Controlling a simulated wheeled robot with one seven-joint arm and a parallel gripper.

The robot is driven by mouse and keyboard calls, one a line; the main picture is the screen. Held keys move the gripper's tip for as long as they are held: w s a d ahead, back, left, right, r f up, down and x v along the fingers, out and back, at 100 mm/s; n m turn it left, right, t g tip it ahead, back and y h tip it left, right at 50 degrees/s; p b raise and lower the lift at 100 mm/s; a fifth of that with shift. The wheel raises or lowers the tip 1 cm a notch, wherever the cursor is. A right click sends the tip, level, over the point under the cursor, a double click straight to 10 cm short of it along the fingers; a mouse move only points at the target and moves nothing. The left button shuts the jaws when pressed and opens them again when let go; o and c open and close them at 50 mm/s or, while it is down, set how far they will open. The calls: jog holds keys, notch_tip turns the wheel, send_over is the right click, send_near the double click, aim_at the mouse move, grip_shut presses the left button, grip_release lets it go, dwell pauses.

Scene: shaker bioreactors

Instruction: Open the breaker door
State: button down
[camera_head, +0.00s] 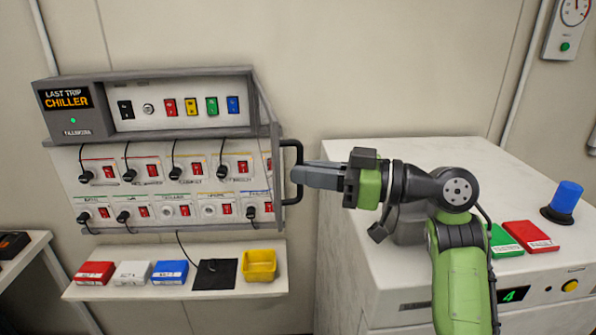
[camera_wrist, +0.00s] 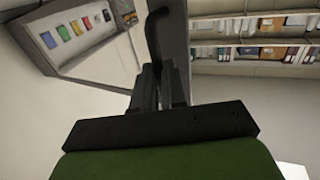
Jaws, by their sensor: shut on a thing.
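The breaker door (camera_head: 270,150) is a clear panel with a grey frame on the wall-mounted breaker panel. It stands out from the panel's right side, and rows of red switches show behind and left of it. Its black bar handle (camera_head: 298,152) is on its outer face; it also shows in the wrist view (camera_wrist: 154,38). My gripper (camera_head: 296,174) is at the handle's lower part, coming from the right, with its fingers closed around the bar. In the wrist view the two dark fingers (camera_wrist: 160,88) meet at the handle's near end.
A shelf (camera_head: 75,291) below the panel holds red, white and blue boxes, a black pad and a yellow bin (camera_head: 259,265).

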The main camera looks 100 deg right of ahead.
jog(key=shift+d+r, duration=0.15)
jog(key=shift+r, duration=0.1)
jog(key=c, duration=1.6)
grip_release()
jog(key=shift+c, duration=0.2)
jog(key=o, duration=0.5)
jog(key=shift+w+d+f, duration=0.25)
jog(key=shift+w+d, duration=0.05)
jog(key=shift+d, duration=0.4)
jog(key=shift+c, duration=0.2)
jog(key=p+v, duration=0.6)
jog(key=v, duration=1)
jog(key=shift+a+p, duration=0.3)
jog(key=shift+a, duration=0.05)
